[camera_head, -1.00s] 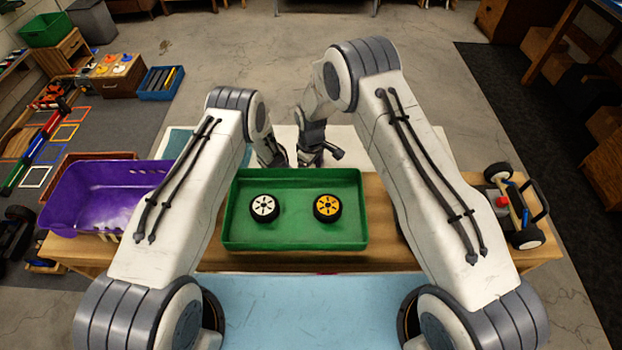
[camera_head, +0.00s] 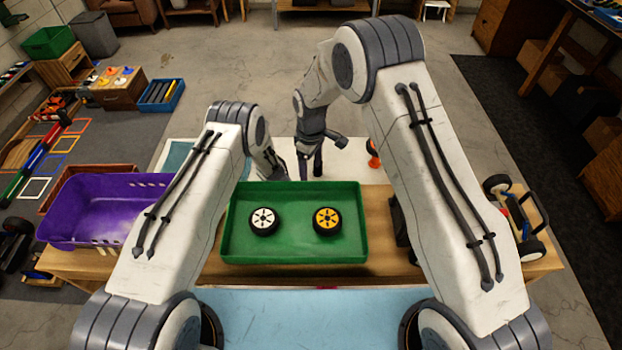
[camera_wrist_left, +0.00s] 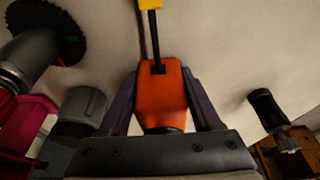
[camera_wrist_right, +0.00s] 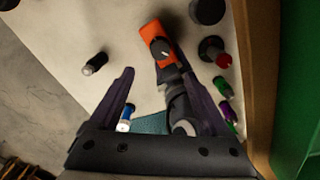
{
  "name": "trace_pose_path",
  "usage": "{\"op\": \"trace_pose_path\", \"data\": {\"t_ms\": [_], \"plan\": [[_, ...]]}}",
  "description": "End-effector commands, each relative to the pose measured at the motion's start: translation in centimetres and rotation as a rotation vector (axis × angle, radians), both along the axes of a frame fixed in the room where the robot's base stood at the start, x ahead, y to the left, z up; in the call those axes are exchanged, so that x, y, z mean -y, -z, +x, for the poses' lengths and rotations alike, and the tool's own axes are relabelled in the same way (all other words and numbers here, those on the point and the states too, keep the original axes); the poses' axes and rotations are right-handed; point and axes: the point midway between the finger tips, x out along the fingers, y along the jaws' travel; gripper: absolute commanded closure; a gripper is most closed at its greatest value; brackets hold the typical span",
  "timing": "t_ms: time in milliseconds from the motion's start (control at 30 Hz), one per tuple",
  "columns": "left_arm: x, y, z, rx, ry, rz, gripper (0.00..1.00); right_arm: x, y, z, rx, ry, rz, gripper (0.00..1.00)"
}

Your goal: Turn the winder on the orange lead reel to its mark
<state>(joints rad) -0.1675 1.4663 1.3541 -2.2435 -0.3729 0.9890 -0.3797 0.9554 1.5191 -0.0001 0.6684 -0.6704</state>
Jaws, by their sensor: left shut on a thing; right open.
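The orange lead reel (camera_wrist_left: 160,98) is between the fingers of my left gripper (camera_wrist_left: 160,85), which is shut on it. A black lead runs from its end to a yellow piece (camera_wrist_left: 150,4). In the right wrist view the reel (camera_wrist_right: 152,32) shows a round black winder (camera_wrist_right: 162,48) with a pale line on its face. My right gripper (camera_wrist_right: 160,78) is open and empty, its fingers pointing toward the reel and apart from it. In the head view my right gripper (camera_head: 310,165) is beyond the green tray; the held reel is hidden there.
The green tray (camera_head: 290,255) holds a white-hubbed and a yellow-hubbed wheel. A purple crate (camera_head: 85,215) stands left, a small car frame (camera_head: 520,225) right. Small red (camera_wrist_right: 223,61) and black (camera_wrist_right: 95,63) pieces stand around on the pale mat. An orange-red piece (camera_head: 374,160) shows at its right.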

Motion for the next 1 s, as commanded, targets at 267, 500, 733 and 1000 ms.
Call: {"op": "trace_pose_path", "data": {"t_ms": [267, 500, 733, 1000], "plan": [[0.0, 0.0, 0.0, 0.000, 0.000, 0.000, 0.96, 0.2, 0.0, 0.1, 0.001, -0.486, 0.001, 0.19], [0.0, 0.0, 0.0, 0.000, 0.000, 0.000, 0.96, 0.3, 0.0, 0.2, 0.001, -0.847, 0.002, 0.19], [0.0, 0.0, 0.0, 0.000, 0.000, 0.000, 0.96, 0.3, 0.7, 0.2, -0.001, -0.961, 0.001, 0.19], [0.0, 0.0, 0.0, 0.000, 0.000, 0.000, 0.96, 0.4, 5.5, 0.1, -0.004, -0.961, 0.002, 0.19]]}}
